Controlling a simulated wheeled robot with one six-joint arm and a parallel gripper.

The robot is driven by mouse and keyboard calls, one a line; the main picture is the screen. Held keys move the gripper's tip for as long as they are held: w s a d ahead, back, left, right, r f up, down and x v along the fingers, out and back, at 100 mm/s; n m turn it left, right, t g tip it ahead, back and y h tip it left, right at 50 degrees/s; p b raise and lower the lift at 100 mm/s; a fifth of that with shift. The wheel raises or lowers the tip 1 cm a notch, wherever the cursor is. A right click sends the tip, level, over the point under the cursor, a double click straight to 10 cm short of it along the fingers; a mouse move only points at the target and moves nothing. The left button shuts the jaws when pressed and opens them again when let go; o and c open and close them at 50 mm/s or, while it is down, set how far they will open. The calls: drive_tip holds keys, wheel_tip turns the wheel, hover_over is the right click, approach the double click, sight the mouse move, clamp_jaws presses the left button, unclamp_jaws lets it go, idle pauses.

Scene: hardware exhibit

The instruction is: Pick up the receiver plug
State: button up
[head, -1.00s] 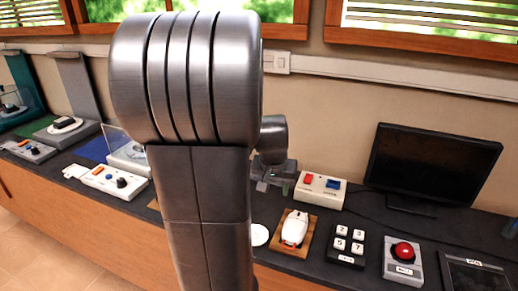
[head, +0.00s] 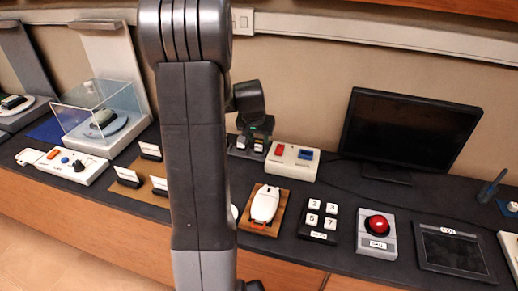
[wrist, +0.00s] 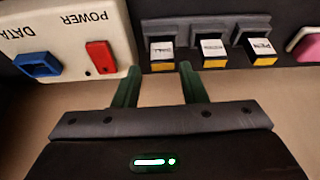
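In the wrist view, three small plugs with white labels and yellow-black ends sit side by side in a dark rack (wrist: 199,30): a left plug (wrist: 161,50), a middle plug (wrist: 212,50) and a right plug (wrist: 262,48). The labels are upside down and too small to read surely, so I cannot tell which is the receiver plug. My gripper (wrist: 158,74) has its two green fingers apart, with nothing between them. Its tips are just short of the left plug, roughly in line with it. In the head view the rack (head: 236,150) is partly hidden by my arm.
A cream box (head: 293,160) with a red POWER socket (wrist: 100,56) and a blue DATA socket (wrist: 38,66) stands beside the rack. A white mouse (head: 264,204) on a wooden pad, a keypad (head: 319,221) and a red button box (head: 376,232) lie in front. A monitor (head: 410,130) stands right.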

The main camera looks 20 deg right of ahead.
sight(259, 142)
drive_tip(key=shift+x, duration=2.65)
drive_tip(key=shift+w, duration=0.15)
